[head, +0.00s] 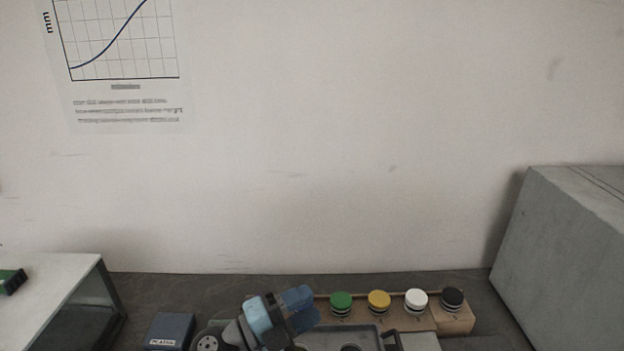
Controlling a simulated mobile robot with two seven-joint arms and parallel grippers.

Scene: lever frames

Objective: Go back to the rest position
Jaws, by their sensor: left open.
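My left gripper (305,308) shows at the bottom middle of the head view, with blue fingers and a grey and black wrist. It is open, and I see nothing held in it. It is in front of the left end of a wooden block (457,322) that carries a green knob (341,302), a yellow knob (379,301), a white knob (416,300) and a black knob (452,298). I cannot tell whether it touches the block. My right gripper is not in view.
A grey tray or plate (325,338) lies before the block, cut off below. A dark labelled box (170,331) stands left of my gripper. A white-topped stand (50,280) is at far left, a large grey box (570,260) at right. A wall with a chart (120,60) closes the back.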

